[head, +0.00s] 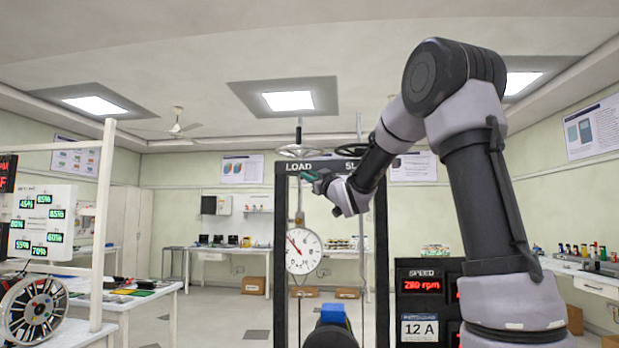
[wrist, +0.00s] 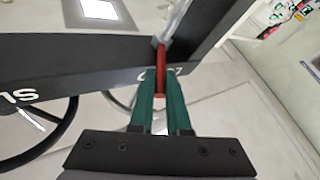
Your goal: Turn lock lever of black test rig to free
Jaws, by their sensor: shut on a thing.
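The black test rig (head: 281,265) is a tall frame with LOAD and a partly hidden second label on its top beam. My gripper (head: 318,178) is at the beam beside the LOAD label. In the wrist view, the green fingers of my gripper (wrist: 161,88) are shut on a slim red lever (wrist: 160,62), with the beam (wrist: 100,58) behind it. The red lever looks like the lock lever; a grey rod meets its far end. The fingers cover part of the LOAD label. The lever cannot be made out in the head view, and no lock or free marking is readable.
Handwheels (head: 300,151) stand above the beam. A round dial (head: 303,250) hangs inside the frame, above a blue block (head: 333,315). A speed panel (head: 422,285) reading 280 rpm stands at right.

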